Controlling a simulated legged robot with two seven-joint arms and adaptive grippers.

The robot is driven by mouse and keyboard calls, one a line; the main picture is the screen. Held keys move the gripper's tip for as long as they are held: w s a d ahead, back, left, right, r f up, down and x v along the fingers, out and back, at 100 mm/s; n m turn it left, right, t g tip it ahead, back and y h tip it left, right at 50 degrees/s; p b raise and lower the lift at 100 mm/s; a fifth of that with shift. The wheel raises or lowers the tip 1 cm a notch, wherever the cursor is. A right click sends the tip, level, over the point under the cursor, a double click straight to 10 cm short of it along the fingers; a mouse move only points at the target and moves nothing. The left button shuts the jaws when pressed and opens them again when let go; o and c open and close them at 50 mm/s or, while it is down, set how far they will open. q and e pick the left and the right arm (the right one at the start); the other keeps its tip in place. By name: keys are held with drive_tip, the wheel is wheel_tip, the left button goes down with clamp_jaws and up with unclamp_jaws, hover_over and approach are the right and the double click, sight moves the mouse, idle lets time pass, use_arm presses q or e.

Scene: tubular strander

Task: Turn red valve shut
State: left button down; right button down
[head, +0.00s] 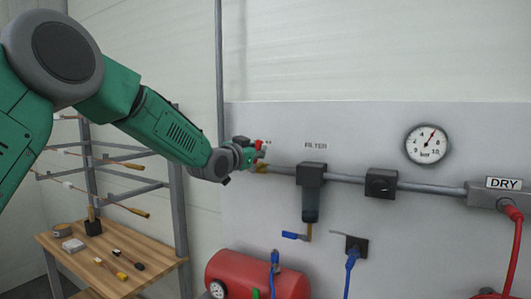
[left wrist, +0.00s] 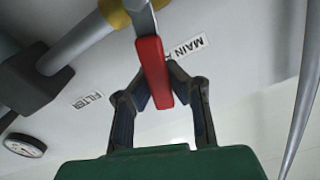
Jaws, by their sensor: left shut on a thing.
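The red valve handle (left wrist: 153,72) shows in the left wrist view, between the two fingers of my left gripper (left wrist: 158,92). The fingers are shut on it. The handle joins a grey stem beside a yellow brass fitting (left wrist: 114,12) on the pipe. In the head view my left gripper (head: 250,150) is at the left end of the wall pipe, with a bit of the red handle (head: 259,145) showing at its tip. Most of the handle is hidden there by the gripper. My right gripper is in neither view.
The filter (head: 311,190) hangs from the pipe right of the valve. A pressure gauge (head: 427,144) is on the panel (head: 355,125). A red tank (head: 240,272) stands below. A wooden table (head: 75,256) with tools and a rack are at left. A vertical pipe (head: 219,70) runs close behind my left arm.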

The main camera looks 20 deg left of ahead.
use_arm(q)
drive_tip(key=shift+a+f+n, duration=0.4)
drive_tip(key=shift+a+n, duration=0.15)
drive_tip(key=shift+n, duration=0.35)
drive_tip(key=shift+a+f+n, duration=0.35)
drive_tip(key=shift+a+n, duration=0.15)
drive_tip(key=shift+n, duration=0.4)
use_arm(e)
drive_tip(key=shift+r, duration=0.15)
use_arm(q)
drive_tip(key=c, duration=1.6)
unclamp_jaws()
drive_tip(key=shift+s, duration=0.1)
drive_tip(key=shift+c, duration=0.2)
drive_tip(key=shift+o, duration=0.9)
drive_tip(key=shift+s+a+r, duration=0.1)
drive_tip(key=shift+r, duration=0.1)
drive_tip(key=shift+a+r, duration=0.2)
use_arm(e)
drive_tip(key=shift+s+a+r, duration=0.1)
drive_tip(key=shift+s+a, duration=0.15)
use_arm(q)
drive_tip(key=shift+s, duration=0.1)
drive_tip(key=s+a, duration=0.1)
drive_tip(key=s, duration=1)
drive_tip(key=shift+s, duration=0.4)
